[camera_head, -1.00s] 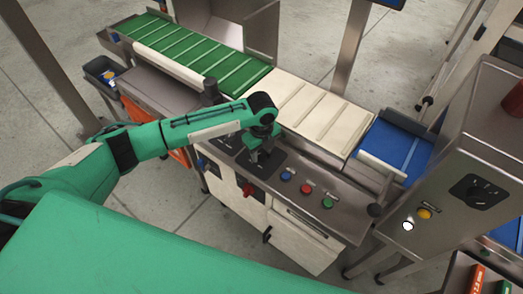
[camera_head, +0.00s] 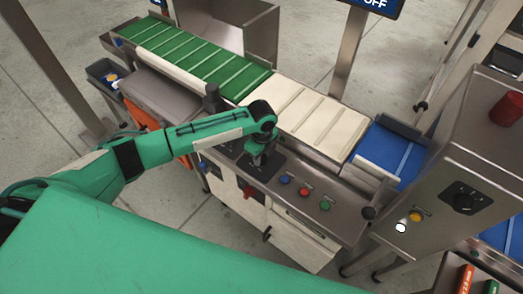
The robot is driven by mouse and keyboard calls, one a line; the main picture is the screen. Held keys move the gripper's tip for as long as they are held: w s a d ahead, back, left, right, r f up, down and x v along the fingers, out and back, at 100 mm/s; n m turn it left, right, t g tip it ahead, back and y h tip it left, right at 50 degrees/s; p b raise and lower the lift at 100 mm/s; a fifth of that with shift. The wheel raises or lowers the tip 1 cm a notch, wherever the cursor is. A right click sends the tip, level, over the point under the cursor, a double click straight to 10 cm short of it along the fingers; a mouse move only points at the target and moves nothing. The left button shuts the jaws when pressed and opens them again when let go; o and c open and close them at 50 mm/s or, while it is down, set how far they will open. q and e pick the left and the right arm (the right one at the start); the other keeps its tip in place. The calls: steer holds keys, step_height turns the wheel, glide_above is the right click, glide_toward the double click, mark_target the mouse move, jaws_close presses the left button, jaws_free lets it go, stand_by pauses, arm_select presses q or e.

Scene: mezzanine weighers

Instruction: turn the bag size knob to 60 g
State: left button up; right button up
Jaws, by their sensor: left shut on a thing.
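My left gripper (camera_head: 257,158) points down at the front control panel (camera_head: 335,222) of the machine. It is shut on a knob that stands on a black dial plate (camera_head: 266,174). The fingers hide most of this knob, and the dial marks are too small to read, so I cannot tell its setting or confirm its label. My right gripper is not in view.
Blue (camera_head: 285,179), red (camera_head: 304,191) and green (camera_head: 325,205) buttons sit right of the gripper. A red switch (camera_head: 249,191) is on the front face below. Green (camera_head: 190,55) and cream (camera_head: 318,118) belts run behind. A steel box with another black knob (camera_head: 466,198) stands at right.

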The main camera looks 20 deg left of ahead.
mark_target(262, 157)
arm_select(q)
steer(key=n+p, duration=0.3)
steer(key=shift+r, duration=0.35)
steer(key=n+p, duration=0.2)
steer(key=p, duration=0.1)
steer(key=shift+f+n, duration=0.1)
steer(key=shift+n, duration=0.2)
steer(key=shift+f+n+p, duration=0.2)
steer(key=shift+n+p, duration=1.55)
steer(key=shift+n, duration=0.05)
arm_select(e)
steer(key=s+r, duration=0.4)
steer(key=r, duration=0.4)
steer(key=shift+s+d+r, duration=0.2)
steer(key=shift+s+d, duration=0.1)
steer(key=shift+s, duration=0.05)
arm_select(q)
steer(key=o, duration=1)
steer(key=shift+c, duration=0.2)
steer(key=shift+r, duration=0.1)
step_height(262, 157, up, 14)
steer(key=b, duration=0.1)
steer(key=shift+f+b, duration=0.2)
steer(key=shift+b, duration=0.1)
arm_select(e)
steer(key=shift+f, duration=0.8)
